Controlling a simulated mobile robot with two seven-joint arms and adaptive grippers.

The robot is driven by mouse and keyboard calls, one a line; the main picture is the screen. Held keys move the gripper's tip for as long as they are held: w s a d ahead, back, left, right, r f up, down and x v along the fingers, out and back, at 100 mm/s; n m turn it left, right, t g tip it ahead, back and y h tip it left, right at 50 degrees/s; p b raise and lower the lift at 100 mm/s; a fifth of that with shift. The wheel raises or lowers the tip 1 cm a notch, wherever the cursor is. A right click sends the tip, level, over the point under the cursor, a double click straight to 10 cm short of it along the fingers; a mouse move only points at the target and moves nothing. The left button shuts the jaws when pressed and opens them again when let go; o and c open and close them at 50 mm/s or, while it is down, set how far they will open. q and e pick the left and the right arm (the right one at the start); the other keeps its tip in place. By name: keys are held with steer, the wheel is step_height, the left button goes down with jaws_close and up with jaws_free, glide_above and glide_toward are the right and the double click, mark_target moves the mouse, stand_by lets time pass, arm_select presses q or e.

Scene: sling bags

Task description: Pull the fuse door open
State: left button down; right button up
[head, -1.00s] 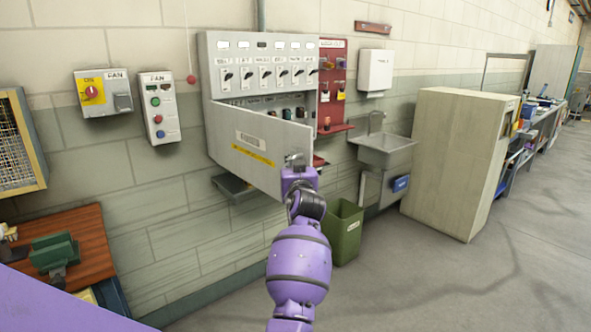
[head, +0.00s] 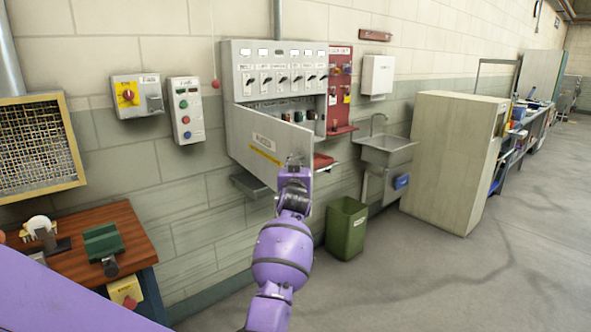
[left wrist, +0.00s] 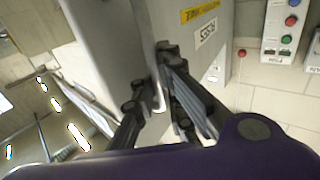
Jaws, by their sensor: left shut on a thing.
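The grey fuse door (head: 250,145) is hinged at its left side on the panel box (head: 237,75) on the wall. It stands swung out from the box, with a label and a yellow strip on its face. My left gripper (head: 298,168) is at the door's free right edge. In the left wrist view its dark fingers (left wrist: 155,100) are shut on a small metal handle at the door (left wrist: 215,62); the exact grip is partly hidden. Fuses (head: 292,113) show inside the box behind the door. My right gripper is not in view.
A red lockout board (head: 340,85) hangs right of the box. A sink (head: 385,150), a green bin (head: 346,228) and a large beige cabinet (head: 450,160) stand to the right. A workbench (head: 85,262) is at lower left. Floor is clear in front.

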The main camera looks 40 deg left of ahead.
arm_select(q)
steer(key=shift+d+f, duration=0.3)
steer(key=shift+f, duration=0.2)
steer(key=shift+w, duration=0.1)
steer(key=c, duration=2.2)
jaws_free()
steer(key=shift+o, duration=0.4)
steer(key=shift+d+r, duration=0.1)
steer(key=shift+d, duration=0.05)
steer(key=shift+r, duration=0.25)
steer(key=v, duration=1.2)
